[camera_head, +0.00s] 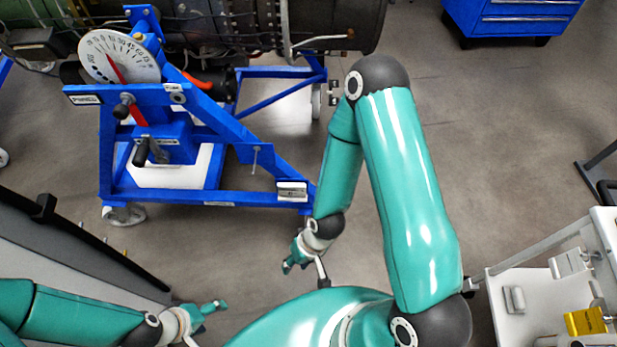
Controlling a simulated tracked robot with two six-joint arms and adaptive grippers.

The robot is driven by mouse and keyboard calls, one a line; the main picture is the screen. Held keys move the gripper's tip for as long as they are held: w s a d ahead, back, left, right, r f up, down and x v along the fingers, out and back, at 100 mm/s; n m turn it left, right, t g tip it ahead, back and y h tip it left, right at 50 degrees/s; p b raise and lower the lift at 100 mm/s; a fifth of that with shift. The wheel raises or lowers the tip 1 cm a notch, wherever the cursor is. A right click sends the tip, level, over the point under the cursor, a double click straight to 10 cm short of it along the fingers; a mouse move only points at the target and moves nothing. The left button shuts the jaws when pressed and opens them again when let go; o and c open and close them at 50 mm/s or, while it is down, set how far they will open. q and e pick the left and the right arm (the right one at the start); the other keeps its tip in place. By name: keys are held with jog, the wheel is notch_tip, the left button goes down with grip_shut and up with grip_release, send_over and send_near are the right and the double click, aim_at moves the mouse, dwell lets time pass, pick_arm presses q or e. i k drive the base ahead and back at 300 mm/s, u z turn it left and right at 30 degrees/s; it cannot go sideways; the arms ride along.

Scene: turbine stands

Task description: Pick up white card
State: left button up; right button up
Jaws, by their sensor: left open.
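I cannot single out a white card with certainty. A small pale plate (292,191) sits on the lower right corner of the blue turbine stand (160,194). A larger white surface (180,172) shows inside the stand's frame, partly hidden by blue parts. My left gripper (213,307) is open at the lower left, over the floor and below the stand, with nothing seen in it. My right gripper (291,264) hangs below the stand's lower right corner, apart from the pale plate. Its fingers are small and seen at an angle, so their opening is unclear.
A grey cabinet (70,262) is at the lower left. A white cart (540,318) with a yellow item (585,321) is at right. A blue drawer unit (510,18) stands behind. Floor between is clear.

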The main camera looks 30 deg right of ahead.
aim_at(285, 190)
jog(key=z, duration=0.8)
